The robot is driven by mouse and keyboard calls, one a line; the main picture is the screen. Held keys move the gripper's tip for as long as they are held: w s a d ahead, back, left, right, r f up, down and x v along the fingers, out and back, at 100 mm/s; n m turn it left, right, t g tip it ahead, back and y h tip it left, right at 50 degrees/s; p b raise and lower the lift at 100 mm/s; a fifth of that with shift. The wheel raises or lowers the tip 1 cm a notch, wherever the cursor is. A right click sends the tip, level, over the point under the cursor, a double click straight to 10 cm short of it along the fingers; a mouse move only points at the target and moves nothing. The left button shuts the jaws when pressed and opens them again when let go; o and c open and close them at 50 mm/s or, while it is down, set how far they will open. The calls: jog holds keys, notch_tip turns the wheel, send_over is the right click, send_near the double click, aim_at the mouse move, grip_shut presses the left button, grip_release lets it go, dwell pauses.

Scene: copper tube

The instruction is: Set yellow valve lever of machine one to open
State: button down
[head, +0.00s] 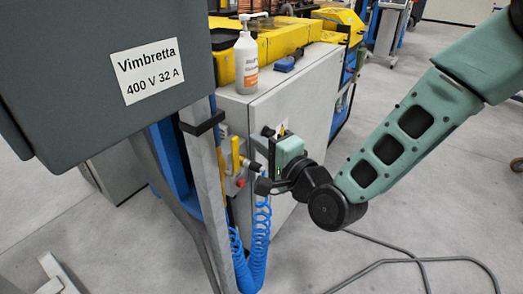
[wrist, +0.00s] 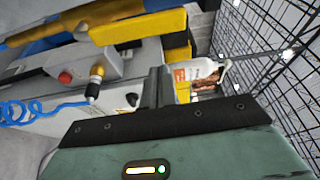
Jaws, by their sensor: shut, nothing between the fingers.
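The yellow valve lever (head: 236,154) stands upright on the side of the grey cabinet, just above a red button (head: 240,183). A blue coiled hose (head: 250,250) hangs from a fitting beside it. In the wrist view, a yellow bar (wrist: 140,28) lies beyond the yellow-brass fitting (wrist: 97,71); I cannot tell surely whether it is the lever. My gripper (wrist: 159,86) is shut and empty, with its fingers apart from the fitting. In the head view, my gripper (head: 268,136) is to the right of the lever, with its fingertips mostly hidden.
A white pump bottle (head: 246,58) stands on the cabinet top beside yellow machine parts (head: 275,40). A large grey box labelled Vimbretta (head: 75,50) fills the upper left. A grey post (head: 205,190) stands left of the lever. A cable lies on the floor at right, otherwise mostly clear.

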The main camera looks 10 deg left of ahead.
jog(key=s+d+f+n+g+h+b, duration=0.1)
jog(key=s+d+f+n+g+h, duration=0.2)
jog(key=s+d+n+h, duration=0.25)
jog(key=s+d+f+n+g+h+b, duration=0.1)
jog(key=s+d+f+n+g+h, duration=0.2)
jog(key=s+d, duration=0.45)
jog(key=s+d+r+n+g+h, duration=0.3)
jog(key=s+d+n+g+h, duration=0.2)
jog(key=s+d, duration=0.5)
jog(key=d+n, duration=0.1)
jog(key=d, duration=0.2)
jog(key=shift+s+d+r, duration=0.15)
jog(key=shift+s+d, duration=0.05)
jog(key=shift+s, duration=0.05)
jog(key=shift+a+n, duration=0.1)
jog(key=shift+n, duration=0.25)
